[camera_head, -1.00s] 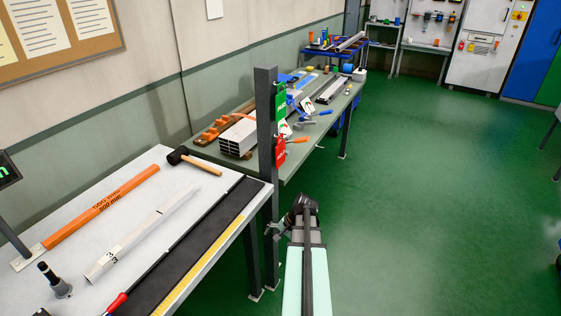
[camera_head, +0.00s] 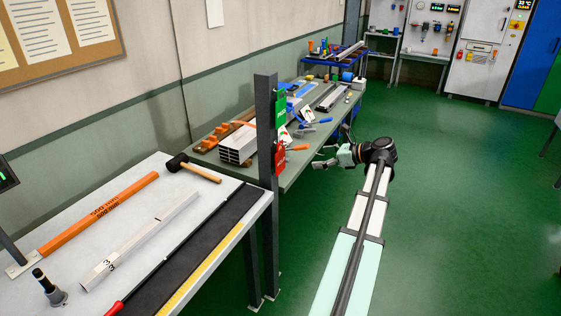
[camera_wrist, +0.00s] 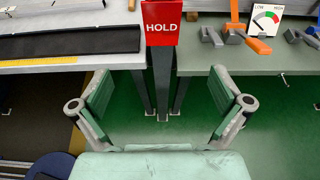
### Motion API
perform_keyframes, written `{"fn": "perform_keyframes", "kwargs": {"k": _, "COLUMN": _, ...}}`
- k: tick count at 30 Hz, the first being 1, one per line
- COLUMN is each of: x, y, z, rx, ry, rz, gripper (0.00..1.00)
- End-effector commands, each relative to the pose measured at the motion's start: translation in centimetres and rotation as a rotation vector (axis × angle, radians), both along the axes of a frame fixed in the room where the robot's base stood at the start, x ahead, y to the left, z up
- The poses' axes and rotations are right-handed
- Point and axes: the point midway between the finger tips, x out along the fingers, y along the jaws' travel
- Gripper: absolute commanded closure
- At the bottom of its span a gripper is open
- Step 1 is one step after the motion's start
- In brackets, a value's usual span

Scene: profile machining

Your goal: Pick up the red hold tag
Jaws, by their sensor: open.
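The red hold tag (camera_head: 280,157) hangs on the dark post between the two tables, below a green tag (camera_head: 281,108). In the wrist view the red hold tag (camera_wrist: 161,23) faces me upright with white "HOLD" lettering, at the top centre and ahead of the fingers. My gripper (camera_head: 318,157) is to the right of the tag in the head view, pointing toward the post. In the wrist view my gripper (camera_wrist: 161,100) has its two green-padded fingers wide apart, with nothing between them. The tag is apart from the fingers.
The dark post (camera_head: 268,220) stands in the gap between the white table (camera_head: 130,240) and the green-grey bench (camera_head: 315,155). An orange-handled clamp (camera_wrist: 238,30) and a low-high gauge card (camera_wrist: 266,18) lie right of the tag. The green floor (camera_head: 440,210) is open to the right.

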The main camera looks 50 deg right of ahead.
Motion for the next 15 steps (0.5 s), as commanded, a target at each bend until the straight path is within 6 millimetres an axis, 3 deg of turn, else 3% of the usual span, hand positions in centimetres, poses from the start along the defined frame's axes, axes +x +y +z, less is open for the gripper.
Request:
{"fn": "perform_keyframes", "kwargs": {"k": 5, "x": 1.7, "y": 0.4, "z": -0.7, "rx": 0.022, "ry": 0.007, "rz": -0.006, "gripper": 0.0}}
{"fn": "perform_keyframes", "kwargs": {"k": 15, "x": 7.7, "y": 1.6, "z": -3.1, "rx": 0.019, "ry": 0.008, "rz": -0.006, "gripper": 0.0}}
